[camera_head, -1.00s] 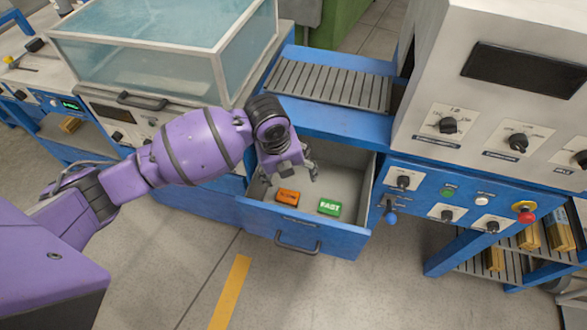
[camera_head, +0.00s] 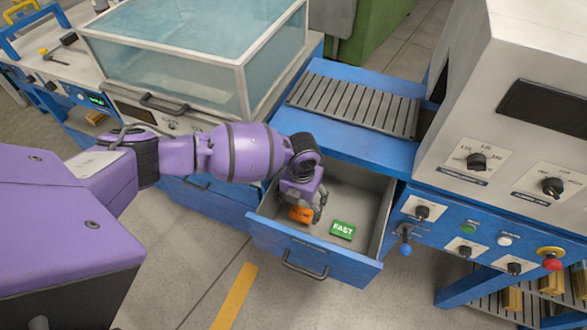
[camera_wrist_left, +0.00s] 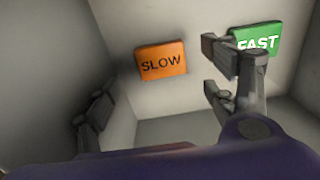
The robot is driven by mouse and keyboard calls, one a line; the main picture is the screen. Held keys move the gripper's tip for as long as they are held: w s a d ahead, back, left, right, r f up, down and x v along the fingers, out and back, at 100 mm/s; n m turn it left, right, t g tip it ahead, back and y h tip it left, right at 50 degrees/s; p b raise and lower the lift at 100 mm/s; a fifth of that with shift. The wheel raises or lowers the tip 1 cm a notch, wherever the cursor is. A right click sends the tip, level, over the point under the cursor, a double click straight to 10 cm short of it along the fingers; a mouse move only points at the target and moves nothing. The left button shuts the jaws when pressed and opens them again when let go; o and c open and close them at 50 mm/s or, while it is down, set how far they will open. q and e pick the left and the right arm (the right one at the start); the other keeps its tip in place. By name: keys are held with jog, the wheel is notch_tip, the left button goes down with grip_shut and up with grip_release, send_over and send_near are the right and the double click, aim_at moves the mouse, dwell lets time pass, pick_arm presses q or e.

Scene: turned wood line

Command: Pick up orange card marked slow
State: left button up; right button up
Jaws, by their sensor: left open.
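The orange card marked SLOW (camera_wrist_left: 162,62) lies in the open blue drawer, and its label is readable in the left wrist view. In the head view the orange card (camera_head: 300,214) is partly hidden by my left gripper (camera_head: 308,212), which is down inside the drawer. In the left wrist view my left gripper (camera_wrist_left: 155,90) is open, with its fingers apart on either side of the card. The card is not gripped. My right gripper is not in view.
A green card marked FAST (camera_head: 342,230) lies right of the orange card, close to a left gripper finger in the wrist view. The drawer (camera_head: 315,258) has upright walls around both cards. A control panel with knobs (camera_head: 470,235) stands to the right.

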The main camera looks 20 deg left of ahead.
aim_at(301, 213)
pick_arm(q)
notch_tip(301, 213, down, 4)
jog(key=shift+w+f, duration=0.1)
jog(key=shift+c, duration=0.6)
jog(key=c, duration=0.9)
